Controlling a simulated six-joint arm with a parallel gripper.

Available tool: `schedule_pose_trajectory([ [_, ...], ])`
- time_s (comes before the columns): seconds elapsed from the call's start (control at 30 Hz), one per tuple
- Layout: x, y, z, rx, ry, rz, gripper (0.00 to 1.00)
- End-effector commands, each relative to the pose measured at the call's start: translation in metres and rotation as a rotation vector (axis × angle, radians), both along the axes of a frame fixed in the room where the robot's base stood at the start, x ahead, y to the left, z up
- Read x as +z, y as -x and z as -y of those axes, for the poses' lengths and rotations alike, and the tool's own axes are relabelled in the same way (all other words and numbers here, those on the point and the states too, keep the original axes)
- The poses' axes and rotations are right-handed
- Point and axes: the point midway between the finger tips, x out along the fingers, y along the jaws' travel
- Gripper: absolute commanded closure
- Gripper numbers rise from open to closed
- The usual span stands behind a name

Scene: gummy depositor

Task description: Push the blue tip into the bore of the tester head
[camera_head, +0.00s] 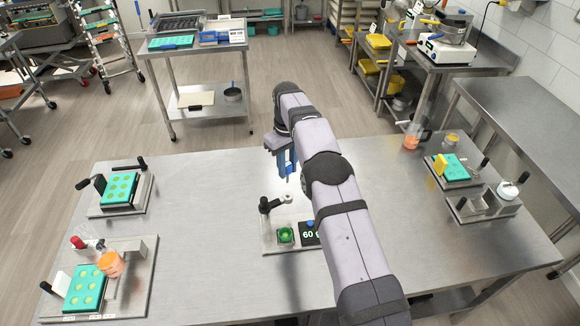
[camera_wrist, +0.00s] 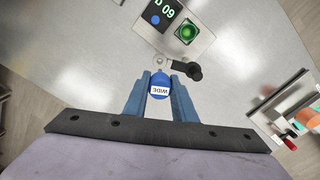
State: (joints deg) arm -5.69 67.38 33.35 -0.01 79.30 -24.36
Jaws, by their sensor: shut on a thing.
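My gripper (camera_head: 287,172) is shut on a blue tip, held above the table's middle, behind the tester. In the wrist view the blue tip (camera_wrist: 159,93) sits between the two blue fingers, with a white label that appears to read WIDE upside down. The tester stands on a light plate (camera_head: 268,241) on the table. Its pale tester head (camera_head: 286,198) has a black lever (camera_head: 268,205) at its left; the head also shows in the wrist view (camera_wrist: 160,59), just beyond the tip. The tip appears apart from the head. The bore itself is too small to make out.
Teal mould stations stand at left (camera_head: 121,188) and front left (camera_head: 84,288). Other fixtures (camera_head: 484,204) and a jug (camera_head: 412,138) stand at right. The table between is mostly clear.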

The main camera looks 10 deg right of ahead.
Motion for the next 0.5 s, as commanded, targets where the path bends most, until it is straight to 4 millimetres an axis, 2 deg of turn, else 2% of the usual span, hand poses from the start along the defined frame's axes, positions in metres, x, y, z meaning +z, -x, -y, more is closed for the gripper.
schedule_pose_trajectory([
  [0.27,-0.003,0.000,0.001,-0.001,-0.001,0.001,1.00],
  [0.5,-0.018,0.000,0.001,-0.001,0.000,0.000,1.00],
])
